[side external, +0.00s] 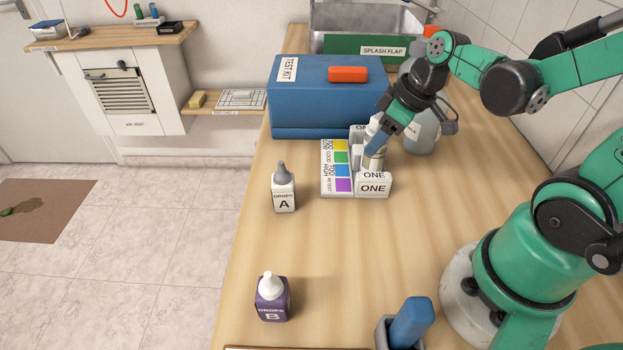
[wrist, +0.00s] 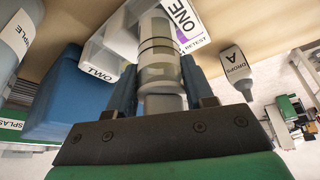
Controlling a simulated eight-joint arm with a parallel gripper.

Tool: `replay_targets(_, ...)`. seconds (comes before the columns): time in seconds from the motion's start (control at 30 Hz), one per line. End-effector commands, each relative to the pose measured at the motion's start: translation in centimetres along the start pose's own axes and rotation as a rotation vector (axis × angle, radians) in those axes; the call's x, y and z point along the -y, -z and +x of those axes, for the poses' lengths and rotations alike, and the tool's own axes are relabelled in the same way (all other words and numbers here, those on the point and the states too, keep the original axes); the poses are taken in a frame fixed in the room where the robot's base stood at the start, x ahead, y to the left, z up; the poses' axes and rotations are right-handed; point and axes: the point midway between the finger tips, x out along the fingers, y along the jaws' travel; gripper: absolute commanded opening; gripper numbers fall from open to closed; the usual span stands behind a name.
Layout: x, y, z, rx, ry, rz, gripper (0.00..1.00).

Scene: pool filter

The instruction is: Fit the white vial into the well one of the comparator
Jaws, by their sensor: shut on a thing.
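The white vial (side external: 374,161) stands about upright at the well one of the comparator (side external: 372,190), just behind the "ONE" label. My gripper (side external: 376,146) is shut on the vial's upper part from above and behind. In the wrist view, the vial (wrist: 158,50), with dark lines round it, sits between the blue fingers of my gripper (wrist: 160,75). The comparator (wrist: 112,50) shows its "ONE" and "TWO" labels there. The vial's lower end is hidden by the comparator's front, so I cannot tell how deep it sits.
The colour chart (side external: 336,168) is on the comparator's left. The blue test kit (side external: 310,105) stands behind. Drops A (side external: 284,190) and drops B (side external: 272,300) stand to the left and front. A large bottle (side external: 424,130) is close behind my gripper.

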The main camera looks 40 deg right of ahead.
Motion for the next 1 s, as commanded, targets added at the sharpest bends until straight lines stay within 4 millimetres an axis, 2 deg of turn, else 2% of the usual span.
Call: replay_targets(1.0, 0.0, -0.6, 1.4, 0.000, 0.000, 0.000, 0.00)
